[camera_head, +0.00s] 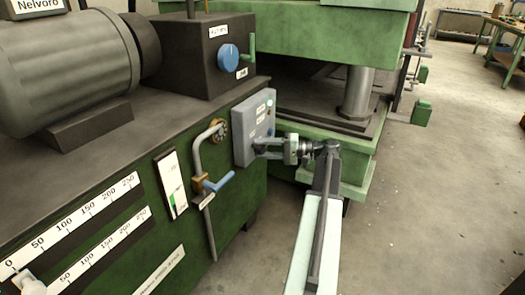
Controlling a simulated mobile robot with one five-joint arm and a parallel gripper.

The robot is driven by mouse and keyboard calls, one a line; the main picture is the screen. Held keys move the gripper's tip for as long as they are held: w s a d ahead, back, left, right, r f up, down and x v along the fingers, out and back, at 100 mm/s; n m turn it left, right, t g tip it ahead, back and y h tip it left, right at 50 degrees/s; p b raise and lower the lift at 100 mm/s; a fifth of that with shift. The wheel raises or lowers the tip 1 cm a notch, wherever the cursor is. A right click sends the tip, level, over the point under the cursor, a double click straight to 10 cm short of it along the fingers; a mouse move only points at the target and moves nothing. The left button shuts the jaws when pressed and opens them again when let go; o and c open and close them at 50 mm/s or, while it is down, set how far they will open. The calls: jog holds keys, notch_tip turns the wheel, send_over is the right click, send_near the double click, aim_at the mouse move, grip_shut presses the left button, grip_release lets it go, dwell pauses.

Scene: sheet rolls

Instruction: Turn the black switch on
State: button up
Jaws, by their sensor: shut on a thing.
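A grey switch box (250,110) with small white labels is mounted on the front right corner of the green machine. My gripper (261,148) reaches in from the right, its fingers at the lower part of the box face. It is shut on what looks like the black switch there. The fingers cover the switch, so its position cannot be read.
A pipe with a blue-handled valve (218,182) stands just left of the box. A blue knob (228,57) and a green lever (252,46) sit on the dark block above. The green press (325,150) stands behind my arm. Floor at right (440,200) is clear.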

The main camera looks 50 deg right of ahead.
dwell(0.3)
jog(key=o, duration=1.4)
jog(key=shift+c, duration=0.2)
jog(key=shift+d, duration=0.1)
jog(key=v, duration=0.7)
jog(key=shift+s+d, duration=0.2)
jog(key=shift+s, duration=0.15)
jog(key=shift+f, duration=0.1)
